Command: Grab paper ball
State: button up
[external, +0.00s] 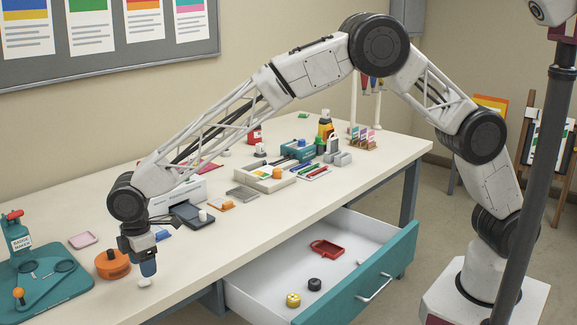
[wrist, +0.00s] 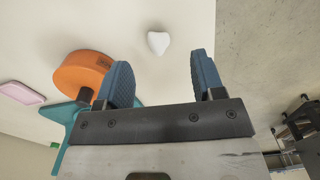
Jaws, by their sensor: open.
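A small white paper ball (external: 145,282) lies on the cream table near its front edge. In the wrist view the paper ball (wrist: 158,42) shows ahead of and between my two blue fingers, apart from both. My gripper (external: 148,268) points down just above the ball in the external view. In the wrist view my gripper (wrist: 160,75) is open with nothing between its fingers.
An orange round object (external: 112,264) stands just left of my gripper, and a teal base (external: 55,285) lies farther left. A pink tray (external: 83,240) is behind them. An open drawer (external: 345,285) juts out at the right. The table (external: 205,262) right of my gripper is clear.

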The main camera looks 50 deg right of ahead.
aim_at(146, 282)
jog(key=shift+w+a+f, duration=0.1)
jog(key=shift+f, duration=2.4)
jog(key=c, duration=1)
